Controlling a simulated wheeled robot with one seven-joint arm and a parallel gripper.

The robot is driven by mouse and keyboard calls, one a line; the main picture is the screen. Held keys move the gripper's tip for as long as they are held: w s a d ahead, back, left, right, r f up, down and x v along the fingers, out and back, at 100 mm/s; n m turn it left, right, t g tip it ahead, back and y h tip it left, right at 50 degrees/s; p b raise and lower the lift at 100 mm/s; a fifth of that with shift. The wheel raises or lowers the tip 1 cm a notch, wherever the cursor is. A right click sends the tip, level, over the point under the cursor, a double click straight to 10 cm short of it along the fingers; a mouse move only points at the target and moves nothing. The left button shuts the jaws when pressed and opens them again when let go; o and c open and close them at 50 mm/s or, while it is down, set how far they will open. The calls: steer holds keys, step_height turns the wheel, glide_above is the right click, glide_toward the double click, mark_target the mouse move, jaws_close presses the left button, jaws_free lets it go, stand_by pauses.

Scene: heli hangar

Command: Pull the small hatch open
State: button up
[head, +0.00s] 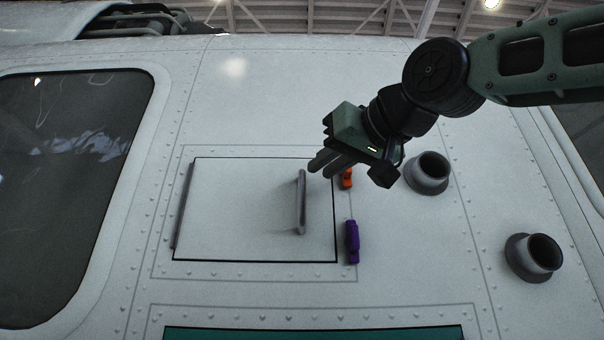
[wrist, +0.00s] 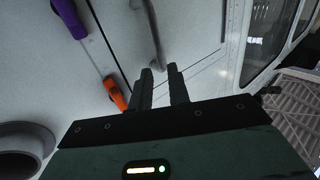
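The small hatch (head: 235,210) is a pale rectangular panel with a dark outline in the white fuselage side. It looks flush and shut. A grey upright bar handle (head: 301,200) stands near its right edge, and a dark hinge-like strip (head: 183,205) runs along its left edge. My gripper (head: 318,166) is near the handle's upper end. In the wrist view its two fingers (wrist: 160,70) are apart with nothing held, and the handle (wrist: 153,35) shows just beyond the fingertips. I cannot tell whether they touch it.
An orange latch (head: 347,178) and a purple latch (head: 352,242) sit just right of the hatch. Two round pipe stubs (head: 428,172) (head: 534,256) stick out further right. A dark window (head: 70,190) is at left, and a teal panel (head: 315,333) is below.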

mark_target(304, 180)
steer(key=p+x, duration=0.3)
steer(key=x, duration=0.4)
steer(key=shift+w+a, duration=0.1)
steer(key=shift+w, duration=0.05)
jaws_close()
